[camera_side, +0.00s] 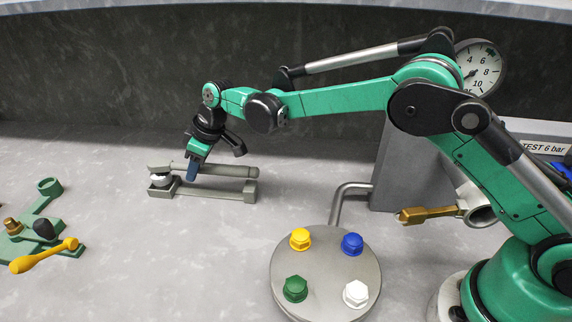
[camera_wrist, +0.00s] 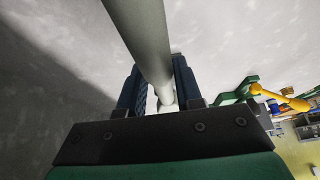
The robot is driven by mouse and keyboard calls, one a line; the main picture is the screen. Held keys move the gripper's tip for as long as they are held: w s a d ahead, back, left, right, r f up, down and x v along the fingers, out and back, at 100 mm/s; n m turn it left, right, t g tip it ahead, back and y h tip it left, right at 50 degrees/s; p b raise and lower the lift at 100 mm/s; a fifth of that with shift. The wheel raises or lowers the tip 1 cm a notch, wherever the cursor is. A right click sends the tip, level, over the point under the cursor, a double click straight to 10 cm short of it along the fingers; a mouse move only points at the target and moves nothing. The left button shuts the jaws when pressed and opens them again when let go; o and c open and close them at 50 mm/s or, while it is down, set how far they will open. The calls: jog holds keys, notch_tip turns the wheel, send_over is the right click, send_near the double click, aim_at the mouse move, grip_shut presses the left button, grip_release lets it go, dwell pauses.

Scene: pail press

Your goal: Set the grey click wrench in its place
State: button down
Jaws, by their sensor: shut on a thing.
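The grey click wrench (camera_side: 225,171) is a long round bar lying level in the side view. Its left end is above a pale knob (camera_side: 160,180). A grey holder (camera_side: 215,191) with a raised block at its right end lies directly under it. I cannot tell whether the wrench touches the holder. My gripper (camera_side: 192,173) points down with its blue fingers shut on the wrench, left of its middle. In the wrist view the wrench (camera_wrist: 143,35) runs between the two fingers (camera_wrist: 158,88); its far end is partly hidden by the gripper.
A round grey lid (camera_side: 325,272) with yellow, blue, green and white caps stands front centre. A green fixture (camera_side: 42,225) with a yellow handle (camera_side: 45,256) is at left. A brass lever (camera_side: 428,214) and bent pipe (camera_side: 345,192) are at right. The bench between fixture and lid is clear.

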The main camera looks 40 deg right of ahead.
aim_at(207, 164)
jog(key=shift+f, duration=1)
jog(key=shift+f, duration=0.15)
jog(key=c, duration=0.5)
grip_release()
jog(key=shift+v, duration=2.85)
